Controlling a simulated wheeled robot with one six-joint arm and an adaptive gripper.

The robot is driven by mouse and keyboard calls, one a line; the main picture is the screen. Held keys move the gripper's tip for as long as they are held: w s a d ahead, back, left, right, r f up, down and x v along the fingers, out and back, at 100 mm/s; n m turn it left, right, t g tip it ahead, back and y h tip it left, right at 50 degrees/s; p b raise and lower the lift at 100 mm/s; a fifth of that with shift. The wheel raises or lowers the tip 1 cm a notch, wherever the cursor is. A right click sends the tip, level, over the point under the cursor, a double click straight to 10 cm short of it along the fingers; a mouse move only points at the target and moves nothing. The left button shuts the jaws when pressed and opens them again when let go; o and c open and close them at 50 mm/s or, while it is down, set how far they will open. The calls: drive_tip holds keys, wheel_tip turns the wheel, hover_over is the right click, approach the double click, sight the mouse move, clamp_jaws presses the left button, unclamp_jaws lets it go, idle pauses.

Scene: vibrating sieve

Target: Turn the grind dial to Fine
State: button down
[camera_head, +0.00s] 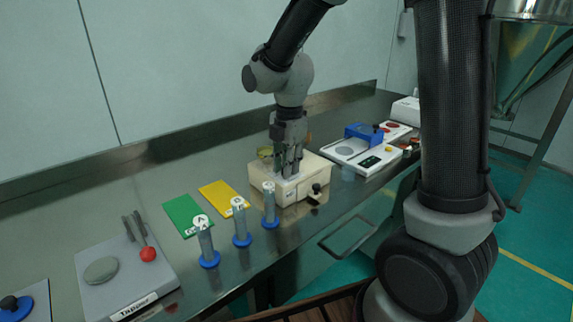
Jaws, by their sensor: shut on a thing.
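A cream-coloured box (314,173), which looks like the grinder, stands on the steel bench near the middle. My gripper (289,174) points straight down onto its top. The fingers are shut on a part at the top of the box, which I take to be the grind dial; the fingers hide it. The dial's pointer and markings cannot be read. A small black knob (316,188) sticks out of the box's front face, to the right of the fingers and apart from them. Small dark lettering on that face is too small to read.
Blue-based tubes (241,222) stand in front, to the left. Green (187,215) and yellow (223,195) cards lie behind them. A tapper (128,276) with a red ball is at the left front. A white device with a blue block (363,132) stands right of the box.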

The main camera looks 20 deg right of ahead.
drive_tip(key=m, duration=1.1)
drive_tip(key=shift+a+h, duration=0.1)
drive_tip(key=shift+h, duration=0.3)
drive_tip(key=m, duration=0.5)
drive_tip(key=shift+w+m, duration=0.1)
drive_tip(key=shift+m, duration=0.3)
drive_tip(key=m, duration=0.5)
drive_tip(key=shift+m+g, duration=0.4)
drive_tip(key=c, duration=1.2)
unclamp_jaws()
drive_tip(key=shift+c, duration=0.2)
